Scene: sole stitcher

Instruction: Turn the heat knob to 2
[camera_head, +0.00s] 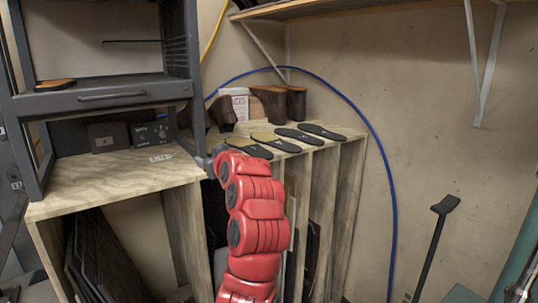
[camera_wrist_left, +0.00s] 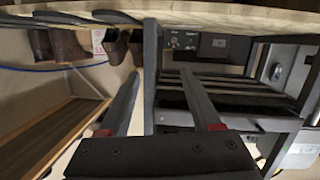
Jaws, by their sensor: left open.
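The dark control box (camera_head: 150,133) sits on the wooden bench under the black rack, and its front face has small knobs and white markings. The same box shows in the left wrist view (camera_wrist_left: 183,41), where the picture is upside down. The knobs are too small to read which one is heat or where it points. My right gripper is not in view.
A dark box with a pale label (camera_head: 108,137) stands left of the control box. A black rack post (camera_head: 184,80) rises close to the control box's right side. Shoe soles (camera_head: 275,142) and brown boots (camera_head: 270,102) lie on the shelf to the right. The bench front (camera_head: 110,185) is clear.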

